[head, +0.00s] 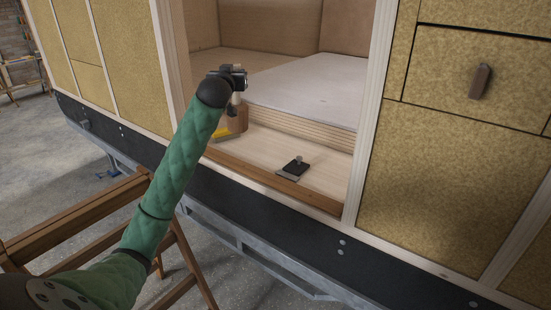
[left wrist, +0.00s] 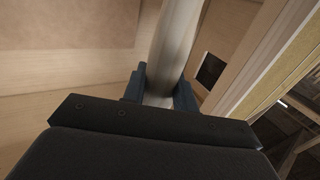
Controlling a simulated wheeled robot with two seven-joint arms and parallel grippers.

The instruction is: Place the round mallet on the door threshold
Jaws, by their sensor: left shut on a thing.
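My left gripper (head: 236,88) is inside the doorway, above the hut floor. In the left wrist view its fingers (left wrist: 160,90) are shut on the pale, round handle of the mallet (left wrist: 175,45). In the head view a short piece of the handle (head: 236,100) shows below the gripper. A brown wooden block shape (head: 237,118) lies just under it; I cannot tell whether this is the mallet's head. The door threshold (head: 270,179) is a brown wooden strip along the doorway's lower edge, in front of and below the gripper. My right gripper is not in view.
A small black thing with a metal plate (head: 293,168) sits at the threshold's inner edge, right of centre. A yellow thing (head: 221,132) is near the left jamb. A raised pale platform (head: 310,88) stands behind. A wooden ladder-like stand (head: 75,222) is outside, front left.

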